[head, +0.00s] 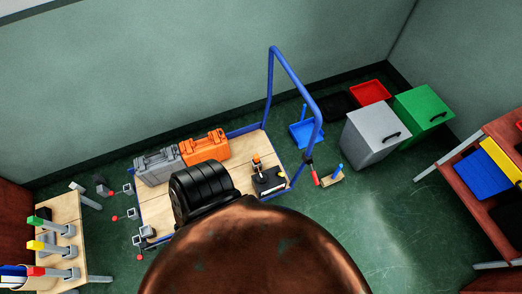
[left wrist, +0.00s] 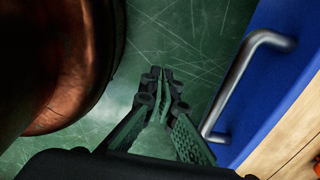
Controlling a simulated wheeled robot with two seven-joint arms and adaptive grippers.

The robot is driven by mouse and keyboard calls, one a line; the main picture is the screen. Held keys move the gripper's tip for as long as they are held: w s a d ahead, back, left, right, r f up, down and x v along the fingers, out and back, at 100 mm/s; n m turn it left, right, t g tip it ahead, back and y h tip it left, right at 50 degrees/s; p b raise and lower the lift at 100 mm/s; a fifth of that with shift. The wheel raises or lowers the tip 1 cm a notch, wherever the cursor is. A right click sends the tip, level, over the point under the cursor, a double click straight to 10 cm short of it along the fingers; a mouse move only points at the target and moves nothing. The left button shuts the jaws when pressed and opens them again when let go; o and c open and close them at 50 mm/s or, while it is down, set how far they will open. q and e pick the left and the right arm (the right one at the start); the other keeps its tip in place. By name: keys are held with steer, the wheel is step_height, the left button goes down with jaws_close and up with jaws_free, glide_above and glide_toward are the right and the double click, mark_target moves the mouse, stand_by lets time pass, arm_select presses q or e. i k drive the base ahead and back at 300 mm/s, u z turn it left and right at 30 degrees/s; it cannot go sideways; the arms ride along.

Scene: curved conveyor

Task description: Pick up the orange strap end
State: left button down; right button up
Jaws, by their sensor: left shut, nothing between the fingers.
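I cannot clearly pick out an orange strap end. A small orange piece (head: 256,159) stands on a dark block on the wooden cart deck (head: 155,211) in the head view. In the left wrist view an orange-red patch (left wrist: 250,160) shows at the lower right, by the blue cart side (left wrist: 262,85); I cannot tell what it is. My left gripper (left wrist: 165,75) is shut and empty above the green floor, left of a bent metal handle (left wrist: 235,80) on that side. Neither gripper shows in the head view.
A large copper-coloured rounded thing (head: 255,250) blocks the lower middle of the head view. A black ribbed thing (head: 200,190), a grey case (head: 158,165) and an orange case (head: 205,146) are on the cart. Bins (head: 372,135) stand right; open floor (head: 400,220) lies before them.

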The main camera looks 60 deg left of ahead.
mark_target(256, 159)
steer(key=u, duration=2)
steer(key=k, duration=1.1)
steer(key=u, duration=0.85)
steer(key=i, duration=1.3)
steer(key=z, duration=0.7)
